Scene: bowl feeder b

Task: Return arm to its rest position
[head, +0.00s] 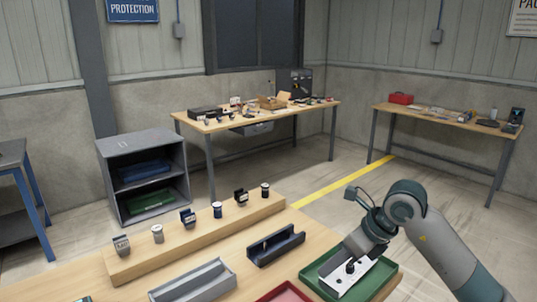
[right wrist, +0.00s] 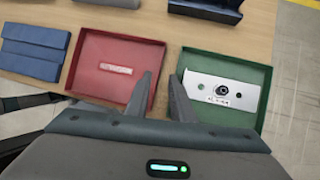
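My right arm (head: 445,245) comes in from the right in the head view, with its hand low over the green tray (head: 388,286). In the right wrist view my right gripper (right wrist: 161,88) has its two fingers apart with nothing between them. They point over the gap between the red tray (right wrist: 156,60) and the green tray (right wrist: 228,55). A light metal plate (right wrist: 205,83) with a dark round part and a label lies in the green tray. The plate also shows below the hand in the head view (head: 340,285).
A wooden riser (head: 200,238) holds a row of several small parts. A dark channel-shaped holder (head: 290,244) and a grey tray (head: 193,284) lie before it. A blue block (right wrist: 33,50) lies left of the red tray. Open floor lies beyond the table's right edge.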

